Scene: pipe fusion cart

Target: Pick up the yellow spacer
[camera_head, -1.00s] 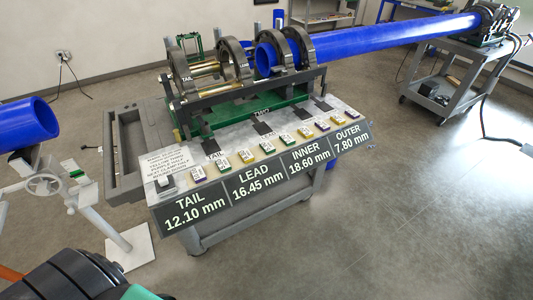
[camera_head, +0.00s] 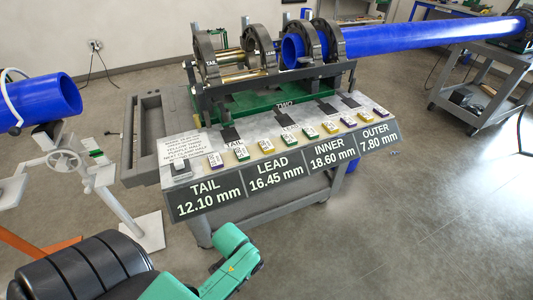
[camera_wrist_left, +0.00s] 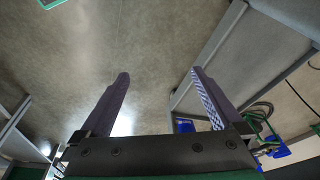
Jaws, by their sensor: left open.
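Small labelled spacers lie in a row on the light tray (camera_head: 200,196) at the front of the cart. Several look yellow-edged, among them a yellow spacer (camera_head: 266,146) left of the row's middle and another yellow spacer (camera_head: 330,128) farther right. Part of my green arm shows low in the head view, nearer than the tray and apart from the spacers. My right gripper is not in view.
Signs reading TAIL, LEAD, INNER and OUTER (camera_head: 378,138) hang along the tray's front edge. Behind it stands the clamp frame (camera_head: 262,75) with a long blue pipe (camera_head: 420,38). Another blue pipe (camera_head: 40,102) on a stand is at left.

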